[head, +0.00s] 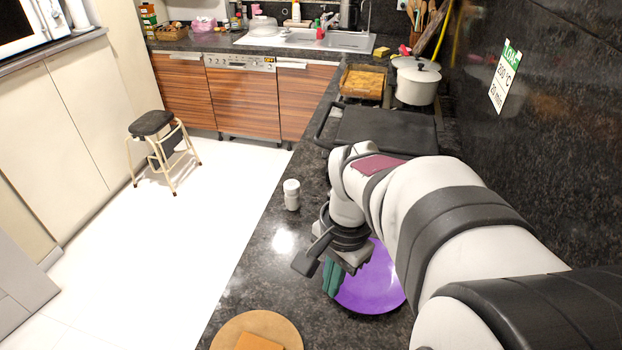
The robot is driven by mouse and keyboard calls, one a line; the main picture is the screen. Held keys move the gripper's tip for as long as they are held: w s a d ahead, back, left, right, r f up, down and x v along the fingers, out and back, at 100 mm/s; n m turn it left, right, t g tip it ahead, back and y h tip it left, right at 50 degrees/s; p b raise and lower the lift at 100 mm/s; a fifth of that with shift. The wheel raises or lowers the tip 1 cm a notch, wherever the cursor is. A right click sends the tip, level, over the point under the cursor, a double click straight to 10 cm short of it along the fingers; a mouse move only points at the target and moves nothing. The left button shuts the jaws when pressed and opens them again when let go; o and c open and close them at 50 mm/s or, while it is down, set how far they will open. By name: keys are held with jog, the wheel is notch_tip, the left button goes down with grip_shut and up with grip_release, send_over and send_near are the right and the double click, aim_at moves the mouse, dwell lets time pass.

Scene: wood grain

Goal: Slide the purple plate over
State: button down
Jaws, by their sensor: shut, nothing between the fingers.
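The purple plate (375,284) lies flat on the dark stone counter, at the lower middle of the head view. My arm covers its upper and right parts. My gripper (331,288) is shut and empty, pointing down at the plate's left edge. Its dark green fingertips overlap the plate's left rim in the picture. I cannot tell whether they touch it.
A round wooden board (229,331) with an orange-brown block (258,342) sits at the front left. A small white jar (291,195) stands near the counter's left edge. A black griddle (384,130) and a white pot (417,84) are farther back. A dark wall bounds the right.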

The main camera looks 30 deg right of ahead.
aim_at(367, 274)
jog(key=s+d+f+m, duration=0.2)
jog(key=d+f+m, duration=0.2)
jog(key=d, duration=0.5)
jog(key=s+d+f+m+h, duration=0.1)
jog(key=d+f+m, duration=0.25)
jog(key=d, duration=0.45)
jog(key=s+d+f+m, duration=0.25)
jog(key=d+m, duration=0.25)
jog(key=d, duration=0.4)
jog(key=f, duration=1)
jog(key=shift+w+d, duration=0.15)
jog(key=shift+w, duration=0.15)
jog(key=shift+w+a+f, duration=0.25)
jog(key=shift+w+a, duration=0.3)
jog(key=shift+w, duration=0.05)
jog(key=shift+w+a+f, duration=0.25)
jog(key=shift+w+a, duration=0.25)
jog(key=shift+w, duration=0.05)
jog(key=shift+w+a, duration=0.35)
jog(key=shift+w, duration=0.1)
jog(key=w+a, duration=1.2)
jog(key=w, duration=0.1)
jog(key=shift+a, duration=0.2)
